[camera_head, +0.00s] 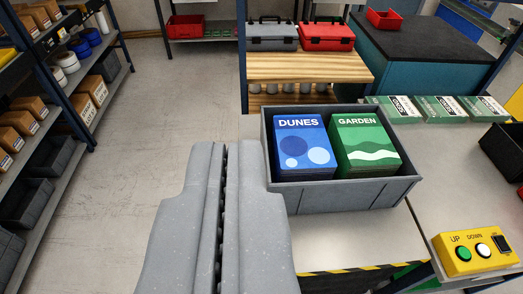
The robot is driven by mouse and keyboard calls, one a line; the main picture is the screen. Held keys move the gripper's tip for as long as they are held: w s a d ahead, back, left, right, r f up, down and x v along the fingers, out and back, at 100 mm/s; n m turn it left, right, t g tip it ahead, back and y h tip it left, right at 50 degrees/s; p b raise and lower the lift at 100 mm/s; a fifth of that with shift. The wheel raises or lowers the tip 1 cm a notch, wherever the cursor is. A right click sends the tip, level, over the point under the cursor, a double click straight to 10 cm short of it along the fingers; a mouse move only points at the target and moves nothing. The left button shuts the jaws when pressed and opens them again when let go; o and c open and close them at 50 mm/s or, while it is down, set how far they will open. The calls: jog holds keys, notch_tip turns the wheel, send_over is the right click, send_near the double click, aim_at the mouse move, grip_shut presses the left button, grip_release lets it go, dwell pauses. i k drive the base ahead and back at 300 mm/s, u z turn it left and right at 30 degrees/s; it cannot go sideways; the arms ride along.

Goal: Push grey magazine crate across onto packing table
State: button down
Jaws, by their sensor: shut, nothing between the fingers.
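The grey magazine crate (345,193) stands upright on a light table surface (345,242), right of my gripper. It holds a blue stack of magazines marked DUNES (303,147) and a green stack marked GARDEN (364,144). My gripper (232,150) is shut and empty, its fingers side by side and pointing forward. Its tip is close to the crate's left wall; I cannot tell whether they touch. The gripper hides the table's near left part. Which surface is the packing table is not labelled.
A yellow UP/DOWN button box (477,253) sits at the lower right. Grey and red toolboxes (326,36) stand on a wooden bench behind. Shelving (60,90) lines the left; open floor lies between.

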aim_at(332, 158)
jog(key=z, duration=0.1)
jog(key=i, duration=1)
jog(key=u, duration=0.1)
